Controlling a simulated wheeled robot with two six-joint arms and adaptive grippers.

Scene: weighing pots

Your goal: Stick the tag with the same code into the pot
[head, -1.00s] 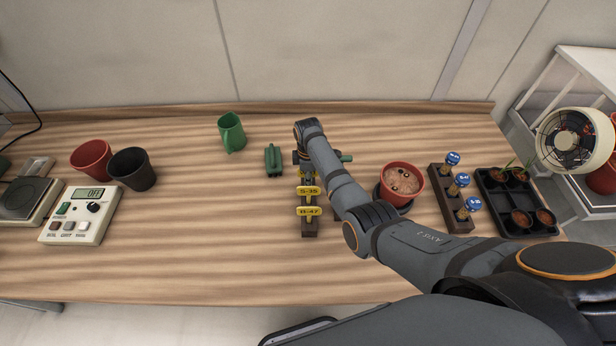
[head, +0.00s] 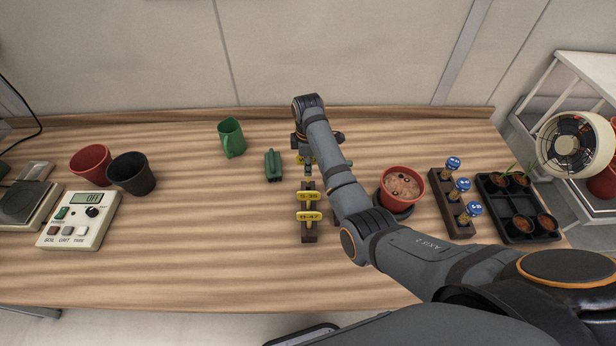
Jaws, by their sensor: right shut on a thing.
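A dark wooden holder (head: 308,238) stands in the middle of the table. Two yellow tags are upright in it: one reads S-35 (head: 308,196), the other, nearer one looks like R-47 (head: 308,216). My right gripper (head: 307,165) is above the far end of the holder, shut on a third yellow tag (head: 306,159). The arm and gripper partly hide that tag, and its code cannot be read. The red-brown pot (head: 402,204) with soil stands on a dark saucer to the right of my right forearm. No code shows on it. My left gripper is not in view.
The front left-centre table is clear.

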